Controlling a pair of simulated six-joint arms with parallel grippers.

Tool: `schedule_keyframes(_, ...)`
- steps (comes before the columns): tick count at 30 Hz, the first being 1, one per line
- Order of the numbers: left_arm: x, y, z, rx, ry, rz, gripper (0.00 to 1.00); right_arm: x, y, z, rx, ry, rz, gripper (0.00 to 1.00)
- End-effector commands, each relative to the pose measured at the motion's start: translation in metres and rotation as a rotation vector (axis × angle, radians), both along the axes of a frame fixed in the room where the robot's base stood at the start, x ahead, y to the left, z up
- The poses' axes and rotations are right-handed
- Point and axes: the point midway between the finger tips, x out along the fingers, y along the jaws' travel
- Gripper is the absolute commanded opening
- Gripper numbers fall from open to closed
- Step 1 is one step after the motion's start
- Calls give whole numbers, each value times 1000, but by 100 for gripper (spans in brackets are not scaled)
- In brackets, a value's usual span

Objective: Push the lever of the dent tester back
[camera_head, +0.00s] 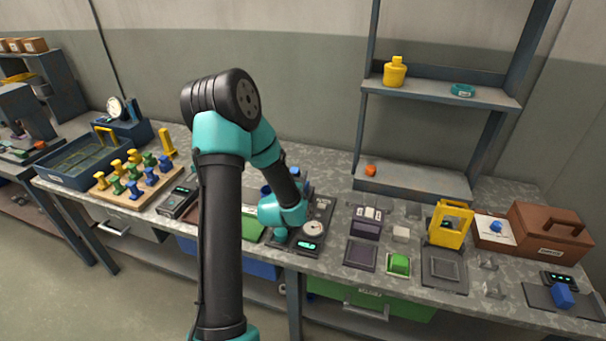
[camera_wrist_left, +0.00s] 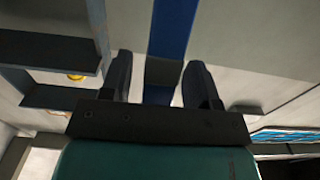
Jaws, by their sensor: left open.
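A dark device with a round dial and a lit green display (camera_head: 308,245), which I take to be the dent tester, stands on the bench under my left wrist. My arm covers much of it. Its lever cannot be made out. In the left wrist view my left gripper (camera_wrist_left: 158,70) is open, with two dark fingers apart. A blue upright bar (camera_wrist_left: 175,28) shows between and beyond the fingers; whether they touch it cannot be told. In the head view the fingers are hidden behind my wrist. My right gripper is not in view.
A wooden rack with coloured pegs (camera_head: 140,178) and a blue tray (camera_head: 75,178) lie to the left. A shelf (camera_head: 412,182) stands behind.

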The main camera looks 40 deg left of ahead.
Motion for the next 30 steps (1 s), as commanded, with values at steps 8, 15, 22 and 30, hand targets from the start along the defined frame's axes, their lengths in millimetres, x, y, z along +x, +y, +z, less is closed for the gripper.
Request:
schedule_keyframes(8,5,8,0,0,0,7,55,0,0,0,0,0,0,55)
schedule_keyframes(15,5,8,0,0,0,7,48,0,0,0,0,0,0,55)
schedule_keyframes(22,5,8,0,0,0,7,26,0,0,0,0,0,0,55)
schedule_keyframes(30,5,8,0,0,0,7,0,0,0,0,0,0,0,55)
